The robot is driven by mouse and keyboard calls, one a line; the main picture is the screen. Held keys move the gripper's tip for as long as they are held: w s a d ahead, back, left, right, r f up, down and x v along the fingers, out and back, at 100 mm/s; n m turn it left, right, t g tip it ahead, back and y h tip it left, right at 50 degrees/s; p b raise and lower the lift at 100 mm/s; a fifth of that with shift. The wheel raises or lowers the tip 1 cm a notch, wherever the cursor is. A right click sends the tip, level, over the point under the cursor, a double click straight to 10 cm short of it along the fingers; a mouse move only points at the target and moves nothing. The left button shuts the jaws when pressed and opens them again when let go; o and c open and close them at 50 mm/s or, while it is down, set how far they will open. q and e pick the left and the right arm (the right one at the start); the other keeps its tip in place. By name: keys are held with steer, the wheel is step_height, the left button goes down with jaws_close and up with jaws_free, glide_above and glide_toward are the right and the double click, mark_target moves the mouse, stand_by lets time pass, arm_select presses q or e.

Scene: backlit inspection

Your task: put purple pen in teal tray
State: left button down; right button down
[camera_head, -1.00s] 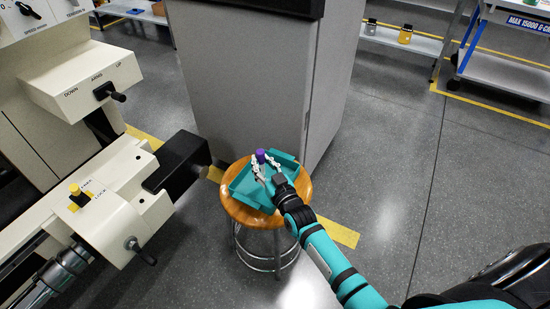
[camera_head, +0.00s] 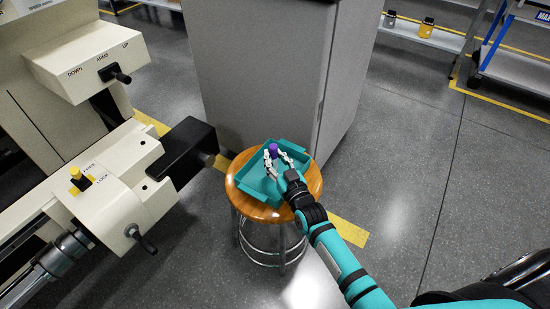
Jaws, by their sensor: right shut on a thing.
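The teal tray (camera_head: 262,183) lies on a round wooden stool (camera_head: 247,207). My right gripper (camera_head: 274,157) reaches over the tray from the lower right, its fingers shut on the purple pen (camera_head: 273,147). Only a short purple part of the pen shows between the fingertips, inside the tray's outline. I cannot tell whether the pen touches the tray floor. The rest of the pen is hidden by the fingers. My left gripper is not in view.
A beige machine with a black block (camera_head: 186,150) stands close to the left of the stool. A grey cabinet (camera_head: 262,70) rises right behind it. The floor (camera_head: 400,190) to the right is clear. Shelves stand at the back right.

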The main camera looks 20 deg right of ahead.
steer(key=c, duration=1.2)
jaws_free()
